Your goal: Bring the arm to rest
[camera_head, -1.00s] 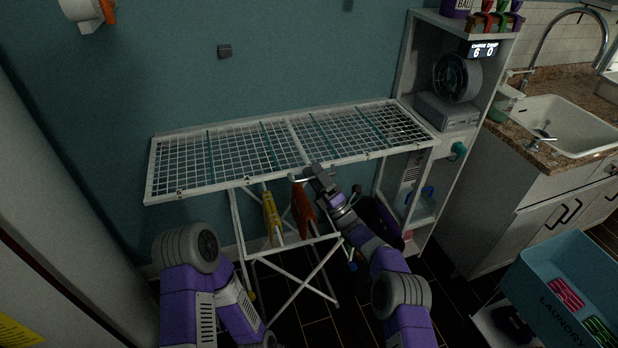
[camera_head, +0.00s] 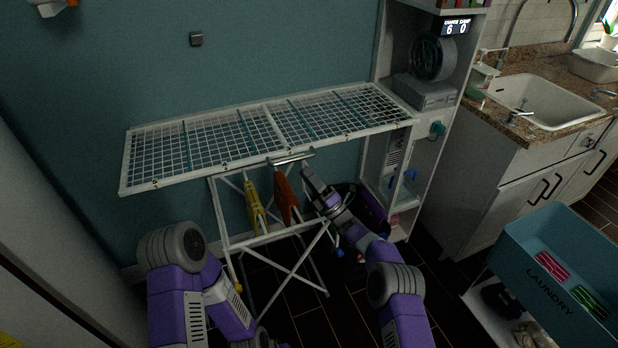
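My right arm (camera_head: 396,283) reaches up from the bottom of the head view. Its gripper (camera_head: 309,172) is just below the front edge of the white drying rack (camera_head: 122,178), to the right of an orange-red cloth (camera_head: 286,196) hanging on a bar. The gripper appears apart from the cloth; its fingers are dark and small, so I cannot tell whether they are open or shut. A yellow cloth (camera_head: 254,204) hangs to the left. My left arm (camera_head: 180,290) is folded at the lower left, and its gripper is out of view.
A shelf unit (camera_head: 437,140) with a fan stands right of the rack. The sink counter (camera_head: 530,110) lies beyond it. A blue laundry basket (camera_head: 545,275) is at the lower right. A dark bin (camera_head: 366,205) stands on the floor behind my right arm.

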